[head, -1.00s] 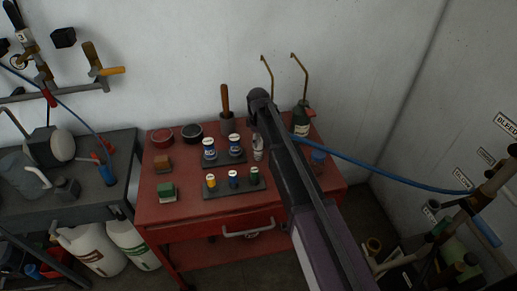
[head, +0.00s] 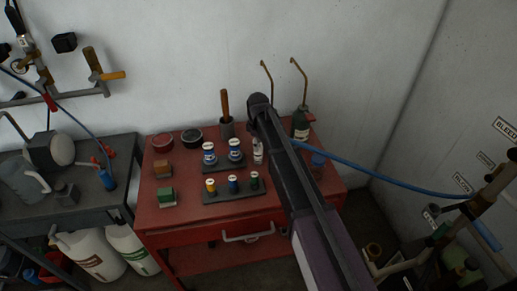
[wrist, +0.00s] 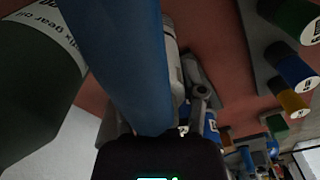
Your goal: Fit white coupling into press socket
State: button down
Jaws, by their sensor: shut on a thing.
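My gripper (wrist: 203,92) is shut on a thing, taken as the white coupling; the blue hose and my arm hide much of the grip. In the head view a small pale piece (head: 258,150) shows at the arm's end, over the red cart top; I cannot tell how much of it is coupling and how much is finger. It is just right of a dark block with two blue-and-white capped pieces (head: 234,150). In front is a dark strip (head: 236,198) with a yellow, a blue and a green cylinder. I cannot tell which part is the press socket.
A blue hose (wrist: 128,60) crosses close before the wrist camera. A dark green gear oil bottle (wrist: 35,50) stands on the cart (head: 300,190), right of my gripper in the head view. Behind are a cup with a brown handle (head: 226,128) and two round tins.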

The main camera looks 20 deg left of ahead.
jog(key=shift+r, duration=0.1)
notch_tip(320, 180, up, 10)
jog(key=p, duration=1)
jog(key=shift+f, duration=0.2)
dwell(0.5)
jog(key=shift+f+b, duration=1.45)
jog(key=shift+b, duration=0.1)
jog(key=shift+r, duration=0.1)
notch_tip(320, 180, up, 7)
jog(key=p, duration=0.7)
notch_tip(320, 180, down, 7)
jog(key=b, duration=0.7)
